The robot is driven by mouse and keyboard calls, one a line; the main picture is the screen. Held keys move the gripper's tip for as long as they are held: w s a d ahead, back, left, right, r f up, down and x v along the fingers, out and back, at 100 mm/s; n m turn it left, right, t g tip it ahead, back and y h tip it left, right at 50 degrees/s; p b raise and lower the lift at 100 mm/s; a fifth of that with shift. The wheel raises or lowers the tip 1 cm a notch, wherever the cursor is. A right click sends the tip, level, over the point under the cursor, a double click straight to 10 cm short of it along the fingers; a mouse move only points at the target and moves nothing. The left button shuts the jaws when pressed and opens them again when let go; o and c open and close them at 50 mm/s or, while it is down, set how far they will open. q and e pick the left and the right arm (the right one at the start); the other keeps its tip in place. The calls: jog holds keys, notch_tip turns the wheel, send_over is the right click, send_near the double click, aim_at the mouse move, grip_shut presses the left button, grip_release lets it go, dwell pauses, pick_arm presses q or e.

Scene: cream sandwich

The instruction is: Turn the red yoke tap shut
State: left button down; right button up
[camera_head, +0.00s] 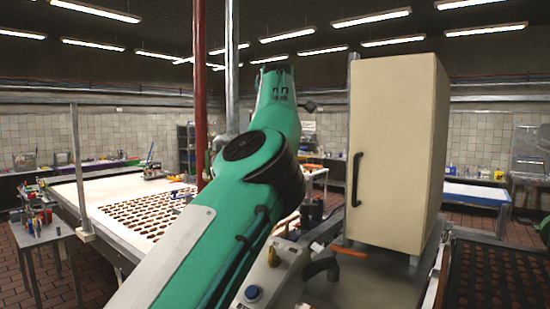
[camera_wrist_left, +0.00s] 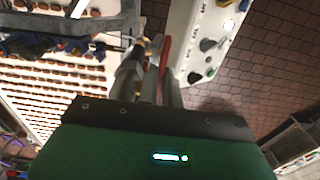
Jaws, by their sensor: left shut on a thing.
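The red yoke tap (camera_wrist_left: 165,53) shows in the left wrist view as a narrow red strip between the fingers of my left gripper (camera_wrist_left: 153,72). The gripper is shut on it. The fingers hide much of the tap, so I cannot tell how far it is turned. In the head view, my green left arm covers the middle of the picture, and neither the gripper nor the tap can be made out there. My right gripper is in neither view.
A pale control panel with knobs (camera_wrist_left: 208,45) lies close to the right of the fingers in the left wrist view. A cream cabinet (camera_head: 392,150) stands right of my arm. A red vertical pipe (camera_head: 200,80) and a long table (camera_head: 115,190) with brown pieces are to the left.

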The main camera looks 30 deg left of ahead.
pick_arm(q)
jog(key=shift+r+h, duration=0.1)
jog(key=shift+h, duration=0.3)
dwell(0.4)
jog(key=c, duration=1.9)
grip_release()
jog(key=shift+a, duration=0.1)
jog(key=shift+s+a, duration=0.1)
jog(key=shift+a, duration=0.05)
